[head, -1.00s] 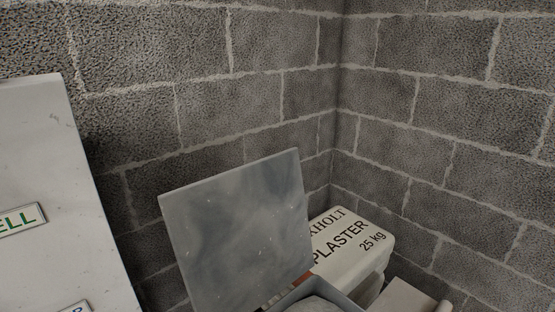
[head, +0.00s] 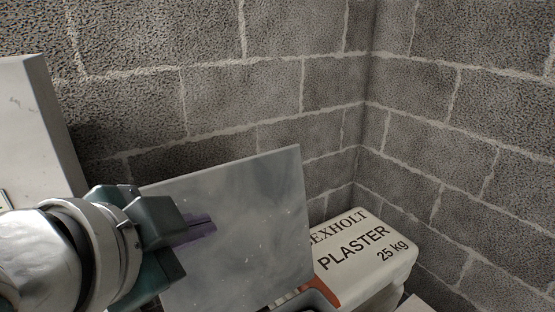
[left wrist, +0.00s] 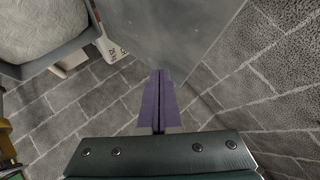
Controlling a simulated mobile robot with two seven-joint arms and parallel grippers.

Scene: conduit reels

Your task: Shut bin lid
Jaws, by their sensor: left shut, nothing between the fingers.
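The bin lid (head: 255,225) is a flat grey panel standing up, open, in front of the block wall. In the left wrist view the lid (left wrist: 180,30) fills the top middle. The bin (left wrist: 45,62) is at upper left there, with a pale rounded bulk inside; the head view shows only a bit of its rim at the bottom. My left gripper (head: 205,228) is shut and empty. Its purple fingers (left wrist: 159,95) overlap the lid in both views, close to its left part; whether they touch it I cannot tell. My right gripper is not in view.
A white plaster bag (head: 365,255) lies to the right of the lid, near the wall corner. A white panel or cabinet (head: 35,130) stands at the left. Block walls (head: 250,70) close off the back and right.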

